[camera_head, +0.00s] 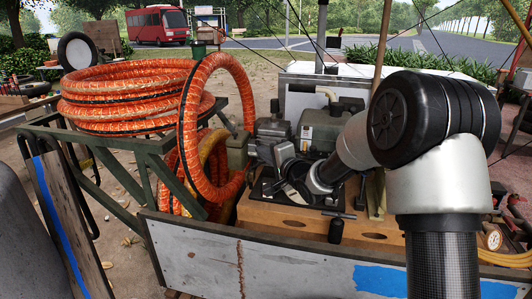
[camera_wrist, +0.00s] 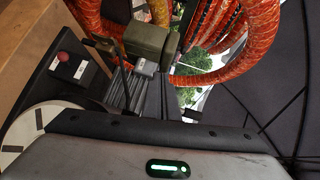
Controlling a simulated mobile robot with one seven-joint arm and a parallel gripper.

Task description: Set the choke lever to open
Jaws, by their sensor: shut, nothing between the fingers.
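The engine-driven compressor (camera_head: 315,130) sits on a wooden deck in the head view. In the wrist view a small red knob (camera_wrist: 62,57) stands on a dark panel with two white labels (camera_wrist: 80,70). It may be the choke lever; I cannot read the labels or tell its setting. In the head view my gripper (camera_head: 288,180) is low at the front of the engine, partly hidden by my wrist. It is shut with nothing held. In the wrist view the hand's grey body fills the bottom and the fingertips are hard to make out. Contact with the lever cannot be told.
Orange hose coils (camera_head: 130,95) lie on a green frame (camera_head: 150,150) to the left, with a loop hanging near the engine. A grey side board (camera_head: 250,260) runs along the front. A small black T-handled part (camera_head: 336,228) stands on the deck. Dark cables cross the wrist view's right side.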

